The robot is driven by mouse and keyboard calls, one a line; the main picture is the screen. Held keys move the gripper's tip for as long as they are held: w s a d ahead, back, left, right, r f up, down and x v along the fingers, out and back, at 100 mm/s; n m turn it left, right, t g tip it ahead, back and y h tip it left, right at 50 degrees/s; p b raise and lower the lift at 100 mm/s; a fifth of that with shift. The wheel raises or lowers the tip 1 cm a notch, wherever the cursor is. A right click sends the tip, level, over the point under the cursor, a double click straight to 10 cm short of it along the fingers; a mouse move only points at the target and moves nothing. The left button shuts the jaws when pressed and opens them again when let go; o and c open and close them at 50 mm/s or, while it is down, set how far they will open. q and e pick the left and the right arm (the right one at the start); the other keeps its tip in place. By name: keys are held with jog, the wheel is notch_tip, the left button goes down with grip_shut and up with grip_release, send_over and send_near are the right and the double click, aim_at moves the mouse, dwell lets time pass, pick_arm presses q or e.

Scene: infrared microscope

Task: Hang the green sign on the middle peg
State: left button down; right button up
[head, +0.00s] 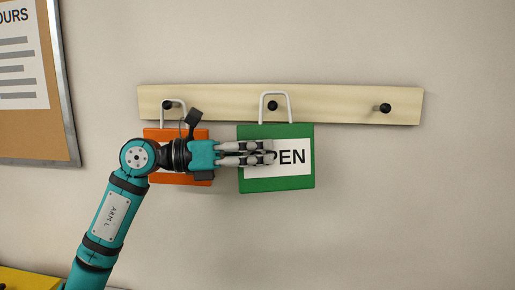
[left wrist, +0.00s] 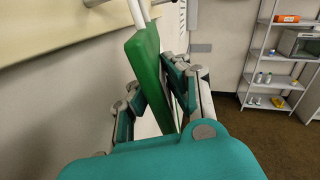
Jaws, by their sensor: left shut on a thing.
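The green sign (head: 276,184) has a white panel with black letters, of which "EN" shows. Its white wire loop (head: 275,94) surrounds the black middle peg (head: 272,105) in the head view; I cannot tell whether the loop rests on it. My left gripper (head: 271,152) is shut on the sign and covers part of its lettering. The left wrist view shows the green sign (left wrist: 146,70) edge-on between the fingers (left wrist: 160,95). My right gripper is not in view.
A pale wooden rail (head: 340,103) on the wall carries the pegs. An orange sign (head: 165,136) hangs at the left peg (head: 168,105), partly behind my arm. The right peg (head: 385,108) is bare. A cork board (head: 30,120) is at the far left. A shelf (left wrist: 268,55) stands across the room.

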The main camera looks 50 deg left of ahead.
pick_arm(q)
jog(key=shift+w+a, duration=0.2)
jog(key=shift+w, duration=0.05)
jog(key=shift+w+a+f+b, duration=0.25)
jog(key=shift+f+b, duration=0.15)
jog(key=shift+b, duration=0.05)
jog(key=shift+w+a+f+b, duration=0.2)
jog(key=shift+f+b, duration=0.2)
jog(key=c, duration=1.3)
grip_release()
jog(key=shift+o, duration=0.2)
